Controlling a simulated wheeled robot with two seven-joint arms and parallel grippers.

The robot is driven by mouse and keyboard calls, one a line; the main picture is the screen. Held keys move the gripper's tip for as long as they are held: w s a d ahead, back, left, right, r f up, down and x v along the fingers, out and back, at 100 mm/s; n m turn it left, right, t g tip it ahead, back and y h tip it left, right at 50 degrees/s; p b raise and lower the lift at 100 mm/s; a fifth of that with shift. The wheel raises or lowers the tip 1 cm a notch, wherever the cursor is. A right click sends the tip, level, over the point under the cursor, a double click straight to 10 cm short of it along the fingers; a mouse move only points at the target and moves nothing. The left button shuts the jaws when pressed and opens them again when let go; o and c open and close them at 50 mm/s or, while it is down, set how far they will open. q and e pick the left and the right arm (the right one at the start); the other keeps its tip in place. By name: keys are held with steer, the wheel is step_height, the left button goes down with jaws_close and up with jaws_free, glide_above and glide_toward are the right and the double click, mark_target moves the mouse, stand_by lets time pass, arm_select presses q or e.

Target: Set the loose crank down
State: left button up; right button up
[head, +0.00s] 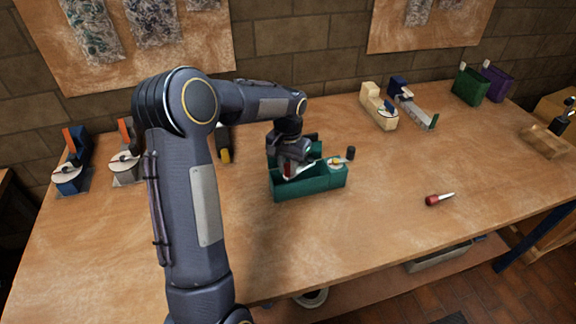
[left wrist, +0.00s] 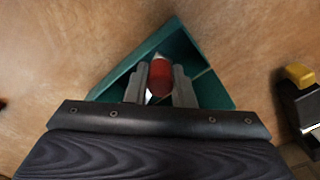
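My left gripper (head: 291,172) is low over a green open-topped tray (head: 312,186) on the bench. In the left wrist view, its two fingers (left wrist: 160,88) close on both sides of a red grip (left wrist: 161,76) with a pale end, which I take to be the loose crank. In the head view, only a small bit of red and white shows at the fingers. The tray's walls (left wrist: 122,76) surround the fingers in the left wrist view. I cannot tell whether the crank touches the tray floor. My right gripper is not in view.
A small dark cylinder (head: 351,153) stands just right of the tray. A red-handled screwdriver (head: 438,199) lies farther right. Devices with discs (head: 124,164) stand at the left, and a cream block (head: 378,107) at the back. The bench front is clear.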

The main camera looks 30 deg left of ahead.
arm_select(q)
steer(key=o, duration=0.4)
step_height(320, 180, up, 13)
steer(key=s+d+r+t, duration=0.2)
steer(key=s+d+r, duration=0.2)
steer(key=s, duration=0.4)
steer(key=s+d+f+t+h, duration=0.1)
steer(key=s+d+f, duration=0.1)
steer(key=s, duration=0.4)
steer(key=s+d+f+t+h, duration=0.1)
steer(key=s+d+f, duration=0.1)
steer(key=s+d, duration=0.3)
steer(key=s+d+f+t+h, duration=0.1)
steer(key=s+d+f, duration=0.1)
steer(key=s, duration=0.5)
steer(key=shift+s+d+f+n+t+h+p, duration=0.1)
steer(key=shift+s+d+n+t+h+p, duration=0.1)
steer(key=shift+d, duration=0.2)
steer(key=shift+s+d+f+n+t+h+p, duration=0.1)
steer(key=shift+d+n+h+p, duration=0.1)
steer(key=shift+d, duration=0.2)
